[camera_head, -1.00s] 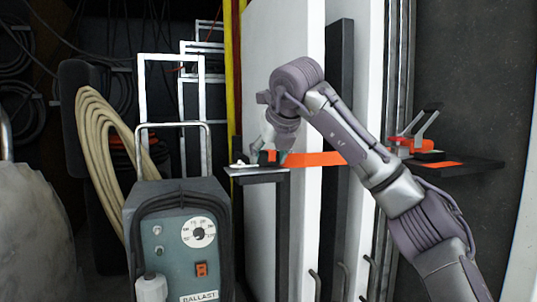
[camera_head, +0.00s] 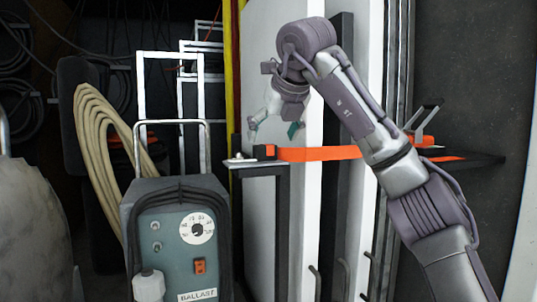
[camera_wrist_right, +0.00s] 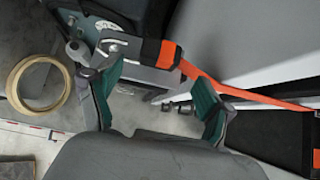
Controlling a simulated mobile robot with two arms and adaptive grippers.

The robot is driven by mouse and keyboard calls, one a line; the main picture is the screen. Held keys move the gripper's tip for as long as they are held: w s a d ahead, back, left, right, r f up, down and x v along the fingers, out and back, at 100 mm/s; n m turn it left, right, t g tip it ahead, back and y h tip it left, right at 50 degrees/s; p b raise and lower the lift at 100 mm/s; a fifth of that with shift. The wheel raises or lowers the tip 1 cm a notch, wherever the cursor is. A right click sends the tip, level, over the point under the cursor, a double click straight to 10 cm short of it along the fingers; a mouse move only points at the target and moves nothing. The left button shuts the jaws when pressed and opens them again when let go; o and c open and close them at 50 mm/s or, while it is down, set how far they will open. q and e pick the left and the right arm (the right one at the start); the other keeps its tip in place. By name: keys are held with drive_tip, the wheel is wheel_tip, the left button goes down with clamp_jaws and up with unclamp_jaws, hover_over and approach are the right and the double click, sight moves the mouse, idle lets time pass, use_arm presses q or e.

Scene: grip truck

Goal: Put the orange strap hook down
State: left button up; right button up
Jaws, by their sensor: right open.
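The orange strap hook (camera_head: 266,152) has a black and orange end. It rests at the left end of the strap, on a small ledge (camera_head: 262,171) on a dark post. The taut orange strap (camera_head: 318,154) runs right across the white panels. My right gripper (camera_head: 273,131) is open and empty, a little above the ledge and apart from the hook. In the right wrist view the hook's orange end (camera_wrist_right: 168,55) shows beyond and between the spread green-padded fingers. My left gripper is not in view.
A ratchet (camera_head: 424,125) sits on a dark shelf (camera_head: 478,161) at the right. White panels (camera_head: 310,220) stand upright behind my right arm.

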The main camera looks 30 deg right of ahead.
drive_tip(key=b+v, duration=0.1)
drive_tip(key=v, duration=0.5)
drive_tip(key=shift+s+r, duration=0.25)
drive_tip(key=shift+s, duration=0.05)
drive_tip(key=shift+a, duration=0.1)
